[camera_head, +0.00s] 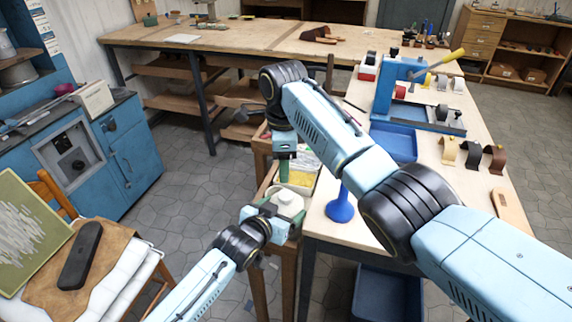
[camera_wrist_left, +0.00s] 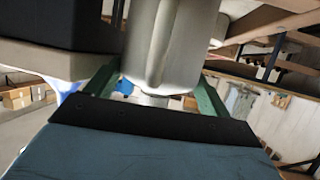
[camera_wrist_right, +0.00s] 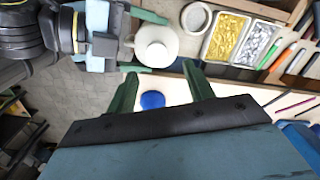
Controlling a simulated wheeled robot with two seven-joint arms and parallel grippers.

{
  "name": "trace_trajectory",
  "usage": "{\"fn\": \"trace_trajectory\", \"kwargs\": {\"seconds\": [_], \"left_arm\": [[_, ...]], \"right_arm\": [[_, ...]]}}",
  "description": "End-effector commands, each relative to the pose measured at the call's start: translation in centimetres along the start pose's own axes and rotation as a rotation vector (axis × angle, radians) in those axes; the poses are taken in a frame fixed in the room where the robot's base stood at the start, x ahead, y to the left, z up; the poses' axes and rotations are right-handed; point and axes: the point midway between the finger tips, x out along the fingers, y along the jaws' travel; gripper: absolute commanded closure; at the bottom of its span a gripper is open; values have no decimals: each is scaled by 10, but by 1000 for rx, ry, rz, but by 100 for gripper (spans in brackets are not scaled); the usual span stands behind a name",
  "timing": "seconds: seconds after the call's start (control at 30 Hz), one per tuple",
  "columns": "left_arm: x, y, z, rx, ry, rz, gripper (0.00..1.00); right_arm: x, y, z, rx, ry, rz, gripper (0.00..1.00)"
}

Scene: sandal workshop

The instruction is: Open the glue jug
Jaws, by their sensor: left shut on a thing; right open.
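The white glue jug (camera_head: 288,203) stands upright by the near left edge of the workbench. Its round top with a small pale cap (camera_wrist_right: 157,52) shows in the right wrist view. My left gripper (camera_head: 273,217) is shut on the jug's body; in the left wrist view the jug (camera_wrist_left: 165,45) sits between the green fingers, its handle facing the camera. My right gripper (camera_head: 285,168) is above the jug, fingers pointing down. In the right wrist view the right gripper (camera_wrist_right: 160,70) is open with nothing held, and the jug lies just beyond its fingertips.
A blue cone-shaped thing (camera_head: 341,208) stands on the workbench (camera_head: 345,232) right of the jug. Trays of yellow (camera_wrist_right: 228,37) and silver pieces (camera_wrist_right: 257,44) lie beside the jug. A blue press (camera_head: 385,85) and blue tray (camera_head: 395,143) are farther back.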

Motion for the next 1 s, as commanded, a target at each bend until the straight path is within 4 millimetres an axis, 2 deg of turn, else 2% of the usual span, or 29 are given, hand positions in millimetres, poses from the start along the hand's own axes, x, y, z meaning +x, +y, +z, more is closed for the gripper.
{"fn": "trace_trajectory", "kwargs": {"seconds": [0.2,0.4,0.67,1.0], "left_arm": [[0,0,0,0,0,0,82],[0,0,0,0,0,0,82],[0,0,0,0,0,0,82],[0,0,0,0,0,0,82]], "right_arm": [[4,3,-2,426,4,15,48],[7,4,-5,682,13,23,48],[18,5,-6,776,19,27,48],[68,7,-7,773,20,26,48]]}}
